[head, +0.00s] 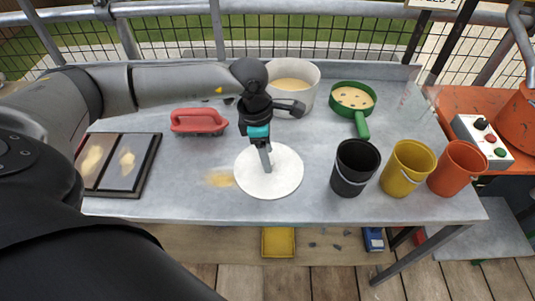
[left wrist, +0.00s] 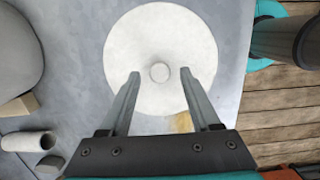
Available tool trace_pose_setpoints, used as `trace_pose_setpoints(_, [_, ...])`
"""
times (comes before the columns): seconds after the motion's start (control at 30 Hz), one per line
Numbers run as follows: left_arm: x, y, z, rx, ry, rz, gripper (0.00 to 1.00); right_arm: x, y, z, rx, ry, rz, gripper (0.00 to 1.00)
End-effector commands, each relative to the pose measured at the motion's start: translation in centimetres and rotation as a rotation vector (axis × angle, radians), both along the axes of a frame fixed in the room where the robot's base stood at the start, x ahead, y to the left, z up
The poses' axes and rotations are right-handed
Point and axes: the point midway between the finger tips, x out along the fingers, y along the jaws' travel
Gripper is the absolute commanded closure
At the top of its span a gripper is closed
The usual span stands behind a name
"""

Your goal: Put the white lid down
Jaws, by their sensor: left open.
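The white lid (head: 283,181) is a flat round disc lying on the grey metal table, in front of the white bucket. In the left wrist view the lid (left wrist: 147,39) shows from above with a small round knob (left wrist: 160,72) at its middle. My left gripper (head: 266,168) points down over the lid. Its fingers (left wrist: 160,82) are open, one on each side of the knob, with gaps between. I cannot tell how high the fingertips are above the lid. The white bucket (head: 306,101) stands behind with pale contents and no lid on it. My right gripper is not in view.
A red-handled tool (head: 199,121) and dark framed panels (head: 118,163) lie to the left. A green pan (head: 353,97) stands at the back right. Black (head: 354,167), yellow (head: 407,168) and orange (head: 458,168) buckets line the right front. The front left tabletop is mostly clear.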

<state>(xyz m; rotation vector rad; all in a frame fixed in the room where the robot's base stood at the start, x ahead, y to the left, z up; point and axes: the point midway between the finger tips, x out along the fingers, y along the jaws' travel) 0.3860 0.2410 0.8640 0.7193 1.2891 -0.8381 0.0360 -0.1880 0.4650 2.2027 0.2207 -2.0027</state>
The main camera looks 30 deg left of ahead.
Motion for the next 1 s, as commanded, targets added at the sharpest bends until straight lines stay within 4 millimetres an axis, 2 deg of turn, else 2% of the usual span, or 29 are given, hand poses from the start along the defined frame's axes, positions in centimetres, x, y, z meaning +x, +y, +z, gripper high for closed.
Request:
trace_pose_setpoints(0.3, [-0.4,0.9,7.1,0.000,-0.006,-0.001,0.37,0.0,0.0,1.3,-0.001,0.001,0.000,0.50])
trace_pose_setpoints(0.5, [-0.7,1.3,10.0,0.000,-0.005,0.000,0.37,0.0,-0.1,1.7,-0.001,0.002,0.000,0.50])
trace_pose_setpoints(0.7, [-0.8,1.4,11.0,0.000,-0.001,0.000,0.37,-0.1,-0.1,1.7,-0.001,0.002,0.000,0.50])
trace_pose_setpoints(1.0, [-0.8,1.4,11.0,0.000,-0.001,-0.001,0.37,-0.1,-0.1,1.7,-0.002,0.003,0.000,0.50])
